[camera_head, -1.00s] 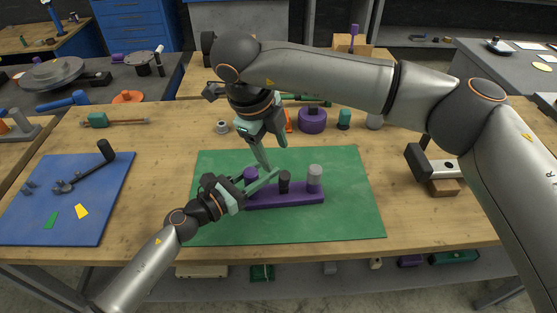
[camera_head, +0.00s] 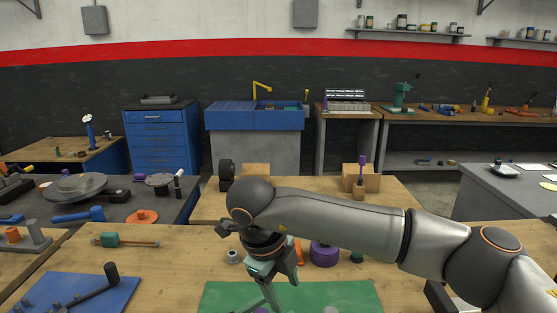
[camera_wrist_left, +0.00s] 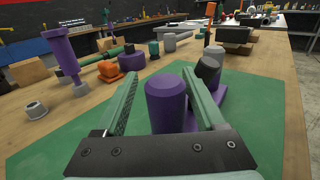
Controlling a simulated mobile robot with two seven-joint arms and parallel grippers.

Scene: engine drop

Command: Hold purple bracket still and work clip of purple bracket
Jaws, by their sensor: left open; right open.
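The purple bracket shows in the left wrist view as a thick purple post (camera_wrist_left: 167,105) with a black piece (camera_wrist_left: 208,72) and a grey post (camera_wrist_left: 214,54) behind it. My left gripper (camera_wrist_left: 160,75) is open, with one finger on each side of the purple post. I cannot tell whether the fingers touch it. In the head view only the tops of the bracket's posts show at the bottom edge. My right gripper (camera_head: 268,292) is open there, pointing down above the green mat (camera_head: 220,297); its fingertips are near the bottom edge. The clip is not clearly visible.
A purple ring-shaped part (camera_head: 324,254) and an orange part stand behind the mat. A green-headed hammer (camera_head: 112,240) lies to the left on the bench. A blue board (camera_head: 120,290) with a black-handled tool is at the lower left. Bare wood lies between them.

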